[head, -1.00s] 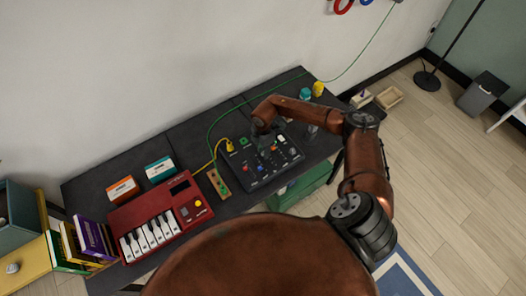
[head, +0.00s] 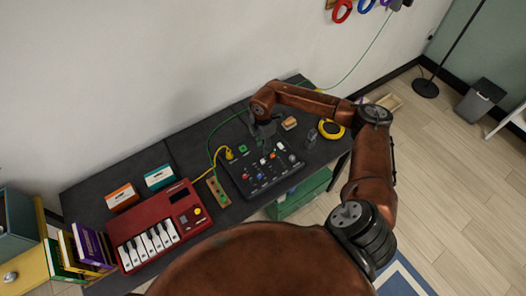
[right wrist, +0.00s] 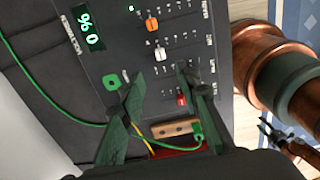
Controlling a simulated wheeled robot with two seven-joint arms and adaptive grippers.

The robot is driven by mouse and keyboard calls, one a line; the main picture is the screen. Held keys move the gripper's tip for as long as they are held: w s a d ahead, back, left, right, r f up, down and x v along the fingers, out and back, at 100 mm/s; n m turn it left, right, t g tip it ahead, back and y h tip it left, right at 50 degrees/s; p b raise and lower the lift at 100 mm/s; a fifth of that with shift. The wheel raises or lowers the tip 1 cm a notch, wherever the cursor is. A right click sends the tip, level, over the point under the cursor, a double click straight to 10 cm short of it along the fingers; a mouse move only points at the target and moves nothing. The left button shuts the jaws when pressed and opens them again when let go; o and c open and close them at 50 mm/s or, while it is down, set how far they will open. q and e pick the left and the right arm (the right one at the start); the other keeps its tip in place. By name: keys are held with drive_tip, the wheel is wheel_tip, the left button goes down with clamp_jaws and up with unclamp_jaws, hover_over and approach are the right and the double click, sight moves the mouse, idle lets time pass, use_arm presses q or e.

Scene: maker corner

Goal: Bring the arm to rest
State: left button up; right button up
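My right gripper (head: 264,130) hangs over the back part of the black mixer panel (head: 256,190) in the head view. In the right wrist view its two green-lit fingers (right wrist: 160,73) stand apart with nothing between them. The panel (right wrist: 170,12) shows there with a green display, sliders and a green plug by the left finger. I cannot tell whether a finger touches the panel. What looks like my left gripper (right wrist: 265,126) is small at the lower right of the right wrist view, its prongs apart. It is out of the head view.
A red keyboard (head: 158,226), orange box (head: 122,197), teal box (head: 159,177) and small wooden block (head: 217,191) lie left of the panel. Green and yellow cables run around the panel.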

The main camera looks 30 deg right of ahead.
drive_tip(key=shift+r, duration=0.6)
